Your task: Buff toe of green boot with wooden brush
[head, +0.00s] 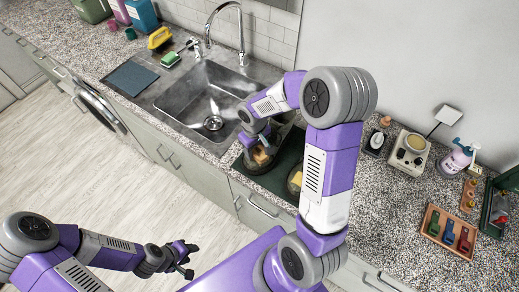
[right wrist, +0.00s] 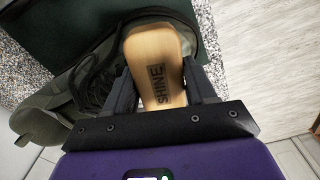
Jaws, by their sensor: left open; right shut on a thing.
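The wooden brush (right wrist: 157,60), a pale block marked "SHINE", is held between the fingers of my right gripper (right wrist: 155,85). It also shows in the head view (head: 261,157). The green boot (right wrist: 92,85), dark with black laces, lies beneath and to the left of the brush in the right wrist view. The brush overlaps its front part; whether the bristles touch the toe is hidden. In the head view my right gripper (head: 257,142) is above this boot on the dark green mat (head: 272,180). My left gripper (head: 187,260) is open and empty, above the floor.
Another shoe-like item (head: 293,182) on the mat is partly hidden by my right arm. The sink (head: 205,100) lies behind. To the right on the counter stand a beige device (head: 409,153), a purple pump bottle (head: 455,160) and a wooden tray (head: 432,216).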

